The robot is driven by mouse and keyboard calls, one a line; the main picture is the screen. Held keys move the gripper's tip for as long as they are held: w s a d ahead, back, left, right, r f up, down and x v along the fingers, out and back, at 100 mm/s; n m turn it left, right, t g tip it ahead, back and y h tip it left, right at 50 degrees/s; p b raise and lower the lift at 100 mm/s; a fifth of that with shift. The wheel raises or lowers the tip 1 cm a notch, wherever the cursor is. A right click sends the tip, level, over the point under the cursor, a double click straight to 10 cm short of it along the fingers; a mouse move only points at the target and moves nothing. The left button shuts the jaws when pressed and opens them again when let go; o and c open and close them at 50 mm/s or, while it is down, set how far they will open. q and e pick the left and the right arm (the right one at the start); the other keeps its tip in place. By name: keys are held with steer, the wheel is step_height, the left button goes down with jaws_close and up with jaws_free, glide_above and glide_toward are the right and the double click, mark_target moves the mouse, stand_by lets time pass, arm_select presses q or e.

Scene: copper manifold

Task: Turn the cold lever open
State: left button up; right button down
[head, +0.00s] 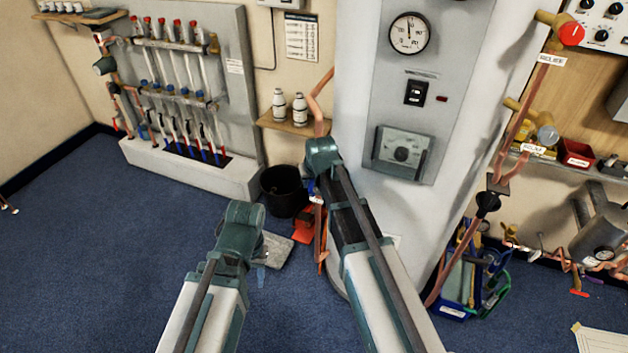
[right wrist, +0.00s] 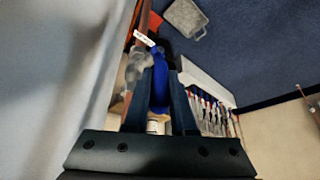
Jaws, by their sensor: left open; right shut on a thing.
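The cold lever (right wrist: 158,72) is blue and shows in the right wrist view, beside a copper pipe (right wrist: 139,58) with a small white label (right wrist: 144,38). My right gripper (right wrist: 163,76) is shut on it, one dark finger on each side.
A black bucket (head: 284,192) stands between my wrists, near a grey slab (head: 276,250) on the floor. The manifold board (head: 232,110) is at left. A grey gauge column (head: 404,90) stands close to my right arm. Blue floor (head: 90,240) is clear at left.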

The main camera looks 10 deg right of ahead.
steer(key=shift+a+g+h, duration=0.2)
steer(key=shift+g+h, duration=0.1)
stand_by(0.4)
steer(key=c, duration=0.8)
jaws_free()
steer(key=shift+o, duration=0.2)
steer(key=shift+w, duration=0.1)
steer(key=shift+r, duration=0.1)
steer(key=p+v, duration=1.3)
steer(key=shift+s+r, duration=0.2)
steer(key=shift+s, duration=0.05)
